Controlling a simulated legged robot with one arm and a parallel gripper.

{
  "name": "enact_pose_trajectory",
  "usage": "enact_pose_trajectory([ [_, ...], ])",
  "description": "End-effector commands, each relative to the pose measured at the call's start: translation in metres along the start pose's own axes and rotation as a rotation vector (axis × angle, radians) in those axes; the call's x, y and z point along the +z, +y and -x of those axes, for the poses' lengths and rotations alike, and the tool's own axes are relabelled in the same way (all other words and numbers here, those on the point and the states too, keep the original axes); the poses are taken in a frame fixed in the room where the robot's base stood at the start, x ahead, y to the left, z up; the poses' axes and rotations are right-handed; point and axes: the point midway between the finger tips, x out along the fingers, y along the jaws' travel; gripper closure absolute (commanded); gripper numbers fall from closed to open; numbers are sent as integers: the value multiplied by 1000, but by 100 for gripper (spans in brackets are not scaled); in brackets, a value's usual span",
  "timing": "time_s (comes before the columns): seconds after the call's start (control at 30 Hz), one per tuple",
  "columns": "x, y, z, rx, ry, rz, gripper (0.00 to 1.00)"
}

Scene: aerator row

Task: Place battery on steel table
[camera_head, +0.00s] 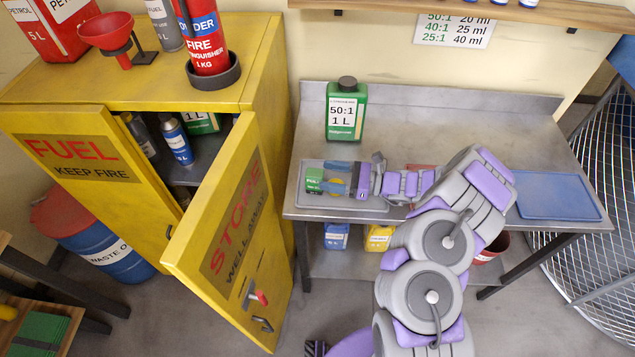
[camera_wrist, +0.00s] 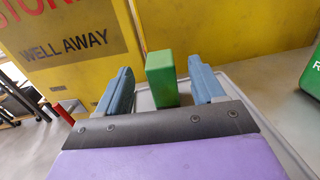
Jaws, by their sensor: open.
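The steel table (camera_head: 430,125) stands against the back wall. A green block, which I take for the battery (camera_head: 314,180), is at the left end of a shallow grey tray (camera_head: 309,203) on the table. My gripper (camera_head: 328,177) reaches in from the right, its blue fingers open. In the wrist view the battery (camera_wrist: 161,80) stands upright between the fingers of my gripper (camera_wrist: 160,76), with gaps visible on both sides. Whether the battery touches the tray floor is hard to tell.
A green 50:1 bottle (camera_head: 346,112) stands behind the tray. A blue mat or tray (camera_head: 556,195) lies at the table's right. The yellow fuel cabinet (camera_head: 265,75) is left, its door (camera_head: 235,240) swung open near the table. The table's back middle is clear.

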Motion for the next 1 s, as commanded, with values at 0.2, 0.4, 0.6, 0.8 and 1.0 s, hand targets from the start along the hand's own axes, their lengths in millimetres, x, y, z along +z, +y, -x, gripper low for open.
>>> enact_pose_trajectory([
  [0.2,0,0,-14,2,5,2,32],
  [0.4,0,-1,-36,4,4,2,32],
  [0.6,2,-2,-57,2,0,1,32],
  [0.8,2,-2,-59,1,1,1,32],
  [1.0,2,-2,-59,1,2,1,50],
])
